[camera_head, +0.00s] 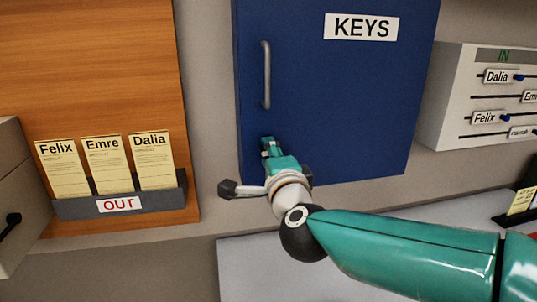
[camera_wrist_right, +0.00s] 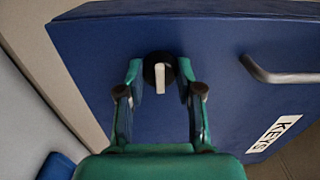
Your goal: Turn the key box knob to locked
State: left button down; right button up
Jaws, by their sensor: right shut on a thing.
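The blue key box (camera_head: 330,95) hangs on the wall with a "KEYS" label and a grey bar handle (camera_head: 266,75). In the wrist view, its black round knob (camera_wrist_right: 150,74) with a pale bar sits on the blue door (camera_wrist_right: 90,50). The pale bar stands roughly across the line of the door handle (camera_wrist_right: 280,73). My right gripper (camera_wrist_right: 161,78) is shut on the knob, one finger on each side. In the head view my right gripper (camera_head: 268,145) is at the door's lower left and hides the knob. My left gripper is not in view.
An "OUT" rack (camera_head: 75,208) with cards for Felix, Emre and Dalia is on a wooden board (camera_head: 90,60) to the left. A white "IN" board (camera_head: 455,75) with name tags is to the right. A pale surface (camera_head: 250,270) lies below.

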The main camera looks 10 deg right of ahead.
jog(key=shift+a+f, duration=0.15)
jog(key=shift+f, duration=0.1)
jog(key=o, duration=1.2)
jog(key=shift+c, duration=0.2)
jog(key=shift+r, duration=0.1)
jog(key=shift+s, duration=0.1)
jog(key=s, duration=1.1)
jog(key=shift+s, duration=0.35)
